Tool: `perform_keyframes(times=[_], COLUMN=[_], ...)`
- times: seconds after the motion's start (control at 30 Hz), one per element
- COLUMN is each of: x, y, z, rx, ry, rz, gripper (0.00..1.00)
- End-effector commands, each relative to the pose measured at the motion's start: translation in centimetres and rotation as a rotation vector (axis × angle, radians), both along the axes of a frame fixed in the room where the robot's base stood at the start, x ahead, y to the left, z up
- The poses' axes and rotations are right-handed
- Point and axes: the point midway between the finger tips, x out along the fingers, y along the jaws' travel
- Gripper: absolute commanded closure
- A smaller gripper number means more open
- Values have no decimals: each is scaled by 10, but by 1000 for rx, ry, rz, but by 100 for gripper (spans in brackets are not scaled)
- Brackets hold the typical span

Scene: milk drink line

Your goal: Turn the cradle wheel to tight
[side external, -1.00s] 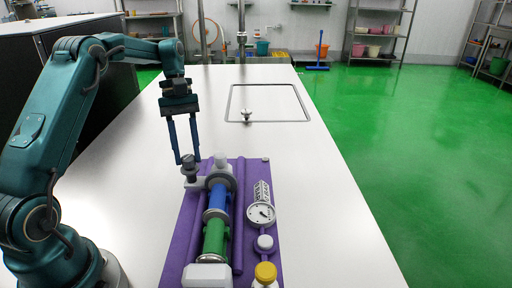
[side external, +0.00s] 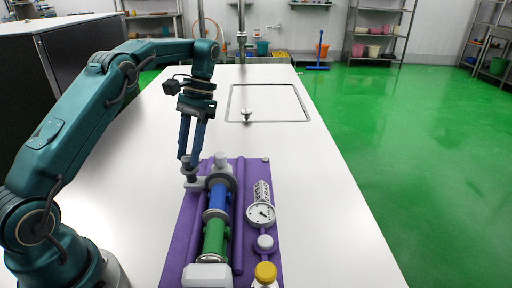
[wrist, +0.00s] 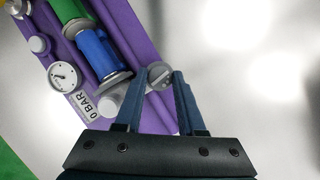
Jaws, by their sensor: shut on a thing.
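The cradle wheel (side external: 188,163) is a small dark grey knob at the far left corner of the purple cradle board (side external: 182,240). In the wrist view the wheel (wrist: 159,75) shows a grey round top with a slot-like mark, between the fingertips. My gripper (side external: 187,160) reaches down to it with two blue fingers and is shut on it. In the wrist view my gripper (wrist: 160,78) has one finger on each side of the wheel. A cylinder with a blue section (side external: 219,197) and a green section (side external: 215,238) lies in the cradle beside the wheel.
A white dial gauge (side external: 261,214) stands right of the cylinder; a label (wrist: 85,106) near it reads 0 BAR. A yellow-capped part (side external: 265,272) is at the near right. The white table (side external: 320,220) is clear right of the board.

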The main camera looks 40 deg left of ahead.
Motion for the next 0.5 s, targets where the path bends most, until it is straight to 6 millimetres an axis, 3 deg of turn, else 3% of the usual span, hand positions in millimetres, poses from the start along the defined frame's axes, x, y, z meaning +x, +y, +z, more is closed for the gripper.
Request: perform_keyframes(times=[0.5], x=[-1], y=[-2], z=[1], rx=[-3], ry=[5], rz=[-178], gripper=[100])
